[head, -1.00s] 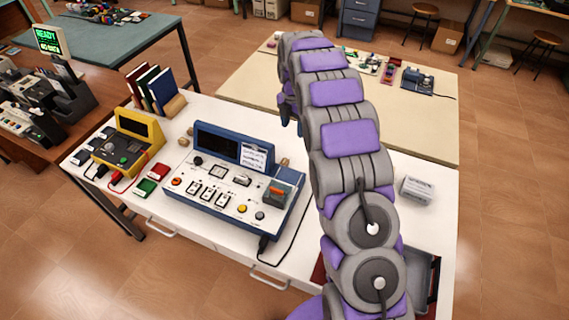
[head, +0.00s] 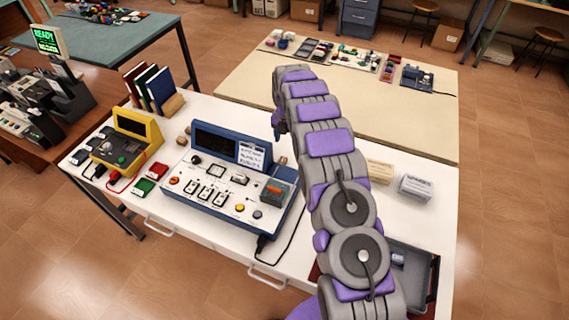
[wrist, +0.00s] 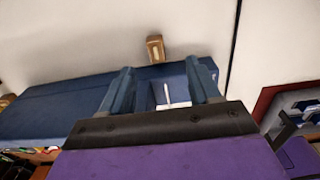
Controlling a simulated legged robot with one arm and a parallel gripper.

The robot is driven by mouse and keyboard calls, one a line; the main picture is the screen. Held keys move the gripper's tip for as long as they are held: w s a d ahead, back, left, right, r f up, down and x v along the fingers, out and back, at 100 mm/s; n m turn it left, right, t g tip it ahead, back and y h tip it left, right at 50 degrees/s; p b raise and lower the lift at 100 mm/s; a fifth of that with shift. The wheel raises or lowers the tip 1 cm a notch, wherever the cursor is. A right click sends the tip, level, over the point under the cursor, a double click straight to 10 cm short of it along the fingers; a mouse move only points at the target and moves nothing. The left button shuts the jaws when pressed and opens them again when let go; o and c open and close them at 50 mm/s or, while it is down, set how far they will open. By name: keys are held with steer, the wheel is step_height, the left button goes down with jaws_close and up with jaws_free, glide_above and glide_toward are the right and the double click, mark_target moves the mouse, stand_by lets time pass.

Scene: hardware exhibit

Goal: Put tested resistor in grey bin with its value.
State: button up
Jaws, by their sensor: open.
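My gripper (wrist: 163,90) is open in the wrist view, its two blue-grey fingers apart. A small white T-shaped piece on a blue surface shows between them, and I cannot tell what it is. In the head view my gripper hangs at the arm's far end, behind the blue tester (head: 225,207), its fingertips unclear. The tester has a dark screen, a note card (head: 251,155) and an orange part (head: 275,190) on its right. A grey tray (head: 433,275) sits at the table's lower right, partly hidden by my arm; I cannot confirm it is the grey bin. I cannot make out the resistor.
A yellow meter (head: 127,143) with red and green blocks stands at left. Books (head: 150,88) stand behind it. A white labelled box (head: 416,188) and a beige box (head: 379,171) sit right of my arm. A tan block (wrist: 155,48) lies beyond my fingers.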

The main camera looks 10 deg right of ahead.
glide_above(282, 160)
steer(key=f, duration=0.5)
steer(key=shift+w+b, duration=0.3)
steer(key=shift+b, duration=0.05)
steer(key=shift+s+f, duration=0.15)
steer(key=shift+f, duration=0.15)
steer(key=shift+s+d+f, duration=0.15)
steer(key=shift+f, duration=0.1)
step_height(282, 160, down, 4)
steer(key=shift+d+f+b, duration=0.1)
steer(key=shift+d+b, duration=0.05)
steer(key=shift+b, duration=0.55)
steer(key=shift+a+f, duration=0.25)
steer(key=shift+f, duration=0.25)
steer(key=shift+a+r, duration=0.1)
steer(key=shift+d, duration=0.25)
steer(key=c, duration=0.6)
steer(key=shift+a, duration=0.1)
jaws_close()
steer(key=shift+r, duration=0.1)
